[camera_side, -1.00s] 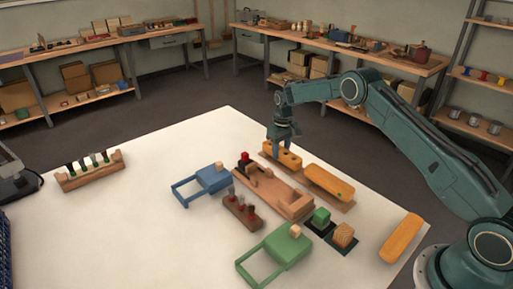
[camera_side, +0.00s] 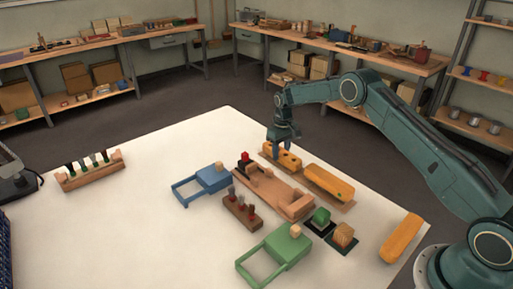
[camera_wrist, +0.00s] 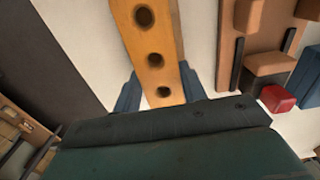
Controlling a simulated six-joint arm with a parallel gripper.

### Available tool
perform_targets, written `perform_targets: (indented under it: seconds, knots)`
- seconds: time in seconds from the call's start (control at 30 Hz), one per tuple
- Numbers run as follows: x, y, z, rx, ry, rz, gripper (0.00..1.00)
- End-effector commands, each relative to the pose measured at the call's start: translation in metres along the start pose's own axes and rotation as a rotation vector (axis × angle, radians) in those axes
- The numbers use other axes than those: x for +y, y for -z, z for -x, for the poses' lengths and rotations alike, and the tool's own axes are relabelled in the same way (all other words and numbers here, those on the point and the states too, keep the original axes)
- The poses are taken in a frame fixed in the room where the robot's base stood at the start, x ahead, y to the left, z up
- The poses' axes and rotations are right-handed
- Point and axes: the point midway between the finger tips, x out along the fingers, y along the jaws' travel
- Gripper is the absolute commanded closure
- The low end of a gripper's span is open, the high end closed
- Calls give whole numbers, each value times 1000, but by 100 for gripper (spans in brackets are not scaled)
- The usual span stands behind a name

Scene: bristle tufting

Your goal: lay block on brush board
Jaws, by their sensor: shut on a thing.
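A yellow-orange block with several dark holes (camera_side: 294,160) lies on a thin tan board (camera_side: 268,154) near the far edge of the white table. My gripper (camera_side: 282,149) points down at its far end, with blue fingers on either side. In the wrist view the block (camera_wrist: 152,35) runs between the two fingertips (camera_wrist: 160,88), and three holes show. My gripper is shut on this block. A second long yellow-orange piece (camera_side: 328,183) lies on another tan board (camera_side: 343,205) just right of it. Whether the held block touches its board is unclear.
A wooden fixture (camera_side: 290,205) with a dark red-topped piece (camera_side: 244,157) stands close in front.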

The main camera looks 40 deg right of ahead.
Motion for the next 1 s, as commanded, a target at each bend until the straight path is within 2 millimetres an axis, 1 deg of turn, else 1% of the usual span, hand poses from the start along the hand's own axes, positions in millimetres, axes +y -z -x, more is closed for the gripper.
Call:
perform_targets:
  seconds: [0.47,0.5,0.57,0.6,0.63,0.83,0.9,0.93,1.0]
  knots:
    - [0,0,-5,1,0,0,84]
    - [0,0,-5,1,0,0,57]
    - [0,0,-5,1,0,0,45]
    - [0,0,-5,1,0,0,37]
    - [0,0,-5,1,0,0,33]
    - [0,0,-5,1,0,0,33]
    - [0,0,-6,0,0,0,19]
    - [0,0,-6,0,0,0,15]
    - [0,0,-6,0,0,0,15]
